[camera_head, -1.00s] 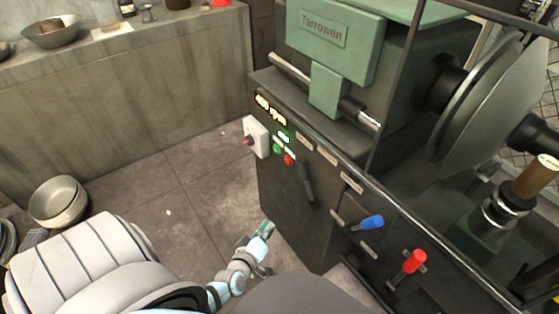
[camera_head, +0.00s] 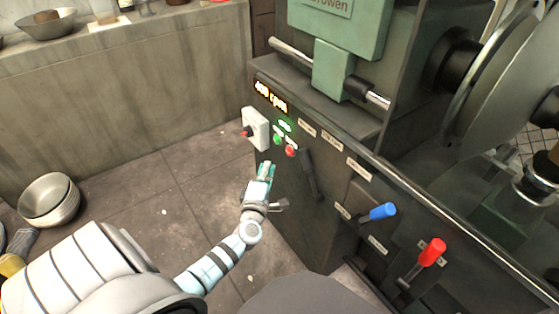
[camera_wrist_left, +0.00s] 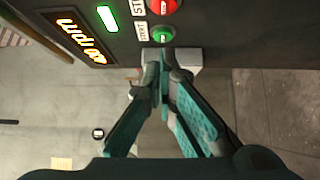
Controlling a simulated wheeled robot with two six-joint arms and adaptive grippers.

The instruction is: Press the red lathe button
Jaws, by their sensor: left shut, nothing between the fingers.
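The red lathe button (camera_head: 291,151) is on the dark front panel of the lathe, just right of the green button (camera_head: 279,140). In the left wrist view the red button (camera_wrist_left: 164,6) is partly cut off by the top edge, beyond the green button (camera_wrist_left: 162,34). My left gripper (camera_head: 267,168) is in front of the panel, a little below and left of the red button. Its teal fingers are shut and empty. In the left wrist view the fingertips (camera_wrist_left: 158,60) appear just below the green button; whether they touch the panel cannot be told. My right gripper is not in view.
A white box with a red knob (camera_head: 256,128) sticks out left of the buttons. A lit display (camera_head: 270,98) is above them. A black lever (camera_head: 308,174), a blue-handled lever (camera_head: 382,211) and a red-handled lever (camera_head: 432,251) are to the right.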

